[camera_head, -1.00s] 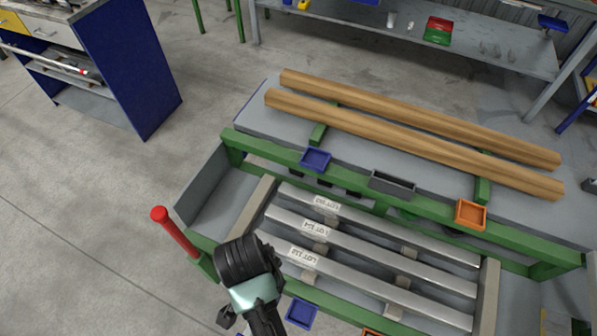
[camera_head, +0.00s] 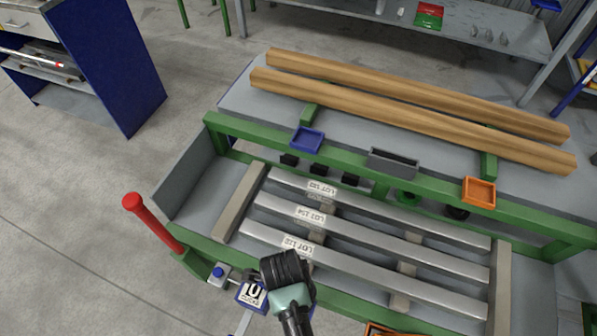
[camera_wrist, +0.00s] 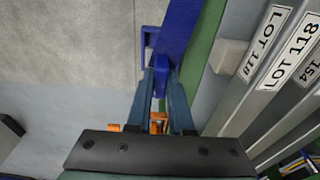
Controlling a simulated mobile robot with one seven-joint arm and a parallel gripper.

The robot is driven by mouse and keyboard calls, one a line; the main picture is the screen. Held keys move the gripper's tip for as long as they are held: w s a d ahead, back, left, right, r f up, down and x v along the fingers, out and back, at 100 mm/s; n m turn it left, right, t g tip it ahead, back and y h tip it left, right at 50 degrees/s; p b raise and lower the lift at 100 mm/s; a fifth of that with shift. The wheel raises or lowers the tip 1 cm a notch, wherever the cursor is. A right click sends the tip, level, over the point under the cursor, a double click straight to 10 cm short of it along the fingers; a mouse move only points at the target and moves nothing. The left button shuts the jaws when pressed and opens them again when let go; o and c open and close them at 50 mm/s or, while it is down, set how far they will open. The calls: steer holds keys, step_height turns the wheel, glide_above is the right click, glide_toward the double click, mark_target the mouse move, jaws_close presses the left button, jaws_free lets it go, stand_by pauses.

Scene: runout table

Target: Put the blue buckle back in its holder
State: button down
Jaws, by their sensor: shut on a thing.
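My gripper (camera_wrist: 161,84) is shut on a blue piece (camera_wrist: 160,76) between its fingertips, which I take for the blue buckle. A long blue bar (camera_wrist: 178,30) and a small blue loop (camera_wrist: 148,42) lie just beyond the fingertips; I cannot tell whether they touch the buckle. In the head view my wrist hangs over the front green rail and hides the fingertips. A shallow blue tray (camera_head: 307,139) sits on the far green rail. Blue also shows beside my wrist at the front rail, mostly hidden. I cannot tell which is the holder.
Metal bars with LOT labels (camera_head: 372,270) lie in the table. A grey tray (camera_head: 392,162) and an orange tray (camera_head: 478,192) sit on the far rail, with wooden beams (camera_head: 410,118) behind. Open floor lies left.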

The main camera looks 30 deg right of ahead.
steer(key=shift+f+b, duration=0.35)
steer(key=shift+f, duration=1.95)
steer(key=shift+f, duration=0.15)
steer(key=c, duration=0.8)
jaws_free()
steer(key=r, duration=0.4)
steer(key=r+p, duration=0.1)
steer(key=r, duration=0.3)
steer(key=w+a+r+p, duration=0.1)
steer(key=r, duration=0.3)
steer(key=shift+w+r, duration=0.1)
steer(key=shift+r, duration=0.05)
steer(key=shift+w, duration=0.1)
